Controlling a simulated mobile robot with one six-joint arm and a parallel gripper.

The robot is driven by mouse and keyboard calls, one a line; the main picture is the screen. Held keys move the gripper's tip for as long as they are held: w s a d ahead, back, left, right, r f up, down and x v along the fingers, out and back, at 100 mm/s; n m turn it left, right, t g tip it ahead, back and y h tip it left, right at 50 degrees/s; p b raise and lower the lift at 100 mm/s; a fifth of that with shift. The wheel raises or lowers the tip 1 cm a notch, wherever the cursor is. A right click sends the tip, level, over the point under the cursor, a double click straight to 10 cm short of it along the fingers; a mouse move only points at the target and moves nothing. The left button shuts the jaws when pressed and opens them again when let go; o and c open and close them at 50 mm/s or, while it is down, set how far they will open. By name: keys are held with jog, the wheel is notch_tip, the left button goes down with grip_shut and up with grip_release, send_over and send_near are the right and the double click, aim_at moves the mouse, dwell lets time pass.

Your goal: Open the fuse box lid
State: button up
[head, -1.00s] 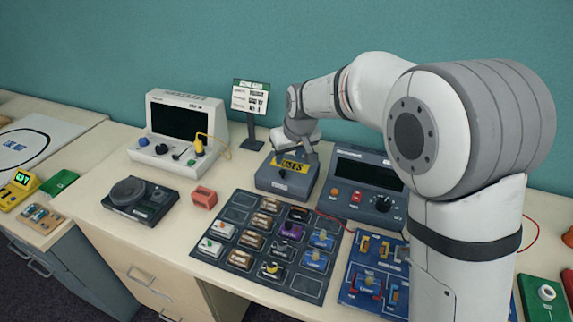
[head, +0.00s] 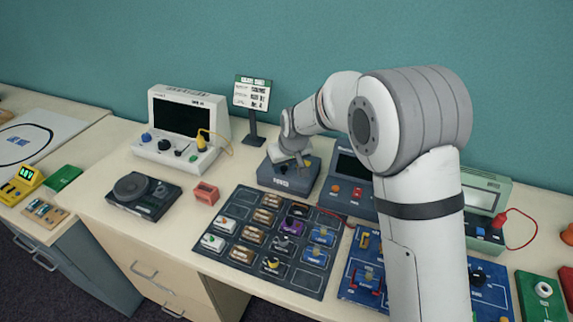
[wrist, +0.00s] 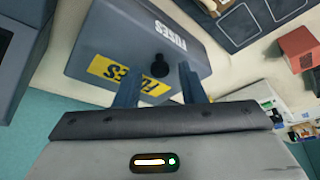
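The fuse box is a dark grey box (head: 283,180) at the back middle of the table, with white lettering on its front. Its lid (wrist: 108,48) carries a yellow label (wrist: 112,72) and looks closed. A black knob (wrist: 184,50) stands up from the lid in the wrist view. My gripper (wrist: 160,88) is open just over the lid, its two fingers apart. The knob shows between the fingertips, and I cannot tell if they touch it. In the head view my gripper (head: 300,162) covers most of the lid.
A dark instrument (head: 357,188) stands close to the right of the box, partly behind my arm. A sign on a stand (head: 253,98) is behind it. A red block (head: 205,193) and a compartment tray (head: 232,224) lie in front.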

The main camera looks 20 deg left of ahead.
grip_shut()
